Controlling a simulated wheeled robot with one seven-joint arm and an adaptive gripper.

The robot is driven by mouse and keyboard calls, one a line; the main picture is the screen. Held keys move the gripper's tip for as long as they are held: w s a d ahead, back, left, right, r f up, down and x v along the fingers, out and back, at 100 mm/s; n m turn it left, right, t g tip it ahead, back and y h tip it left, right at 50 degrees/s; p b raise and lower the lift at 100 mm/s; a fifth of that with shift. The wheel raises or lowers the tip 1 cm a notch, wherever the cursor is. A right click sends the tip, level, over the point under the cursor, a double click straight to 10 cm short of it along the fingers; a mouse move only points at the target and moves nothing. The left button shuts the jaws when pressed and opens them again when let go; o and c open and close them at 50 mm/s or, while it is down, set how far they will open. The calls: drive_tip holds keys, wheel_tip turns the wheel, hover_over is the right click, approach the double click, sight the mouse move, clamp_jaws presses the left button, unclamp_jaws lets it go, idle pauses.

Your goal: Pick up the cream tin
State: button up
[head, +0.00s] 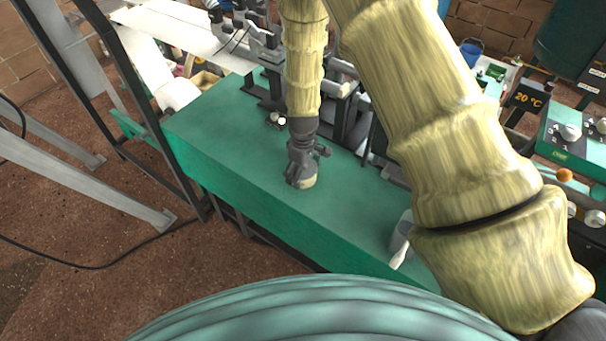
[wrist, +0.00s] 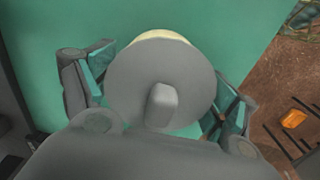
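The cream tin (wrist: 160,80) has a round grey lid with a raised knob. A strip of its cream side shows at the lid's far edge in the wrist view. In the head view its cream side (head: 308,183) shows just below my gripper (head: 300,176), on the green table. In the wrist view my gripper (wrist: 165,85) has its fingers spread on either side of the tin. The fingers look open around it, close to the lid's edge; whether they touch is hard to see. The tin's lower part is hidden.
The green table (head: 235,140) is clear left of and in front of the tin. A white bottle-like object (head: 401,240) stands near its right front edge. Dark machinery (head: 345,110) lines the back. A small light round object (head: 281,120) lies near the machinery.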

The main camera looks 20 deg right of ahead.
drive_tip(key=c, duration=0.5)
drive_tip(key=shift+r, duration=0.15)
drive_tip(key=shift+c, duration=0.2)
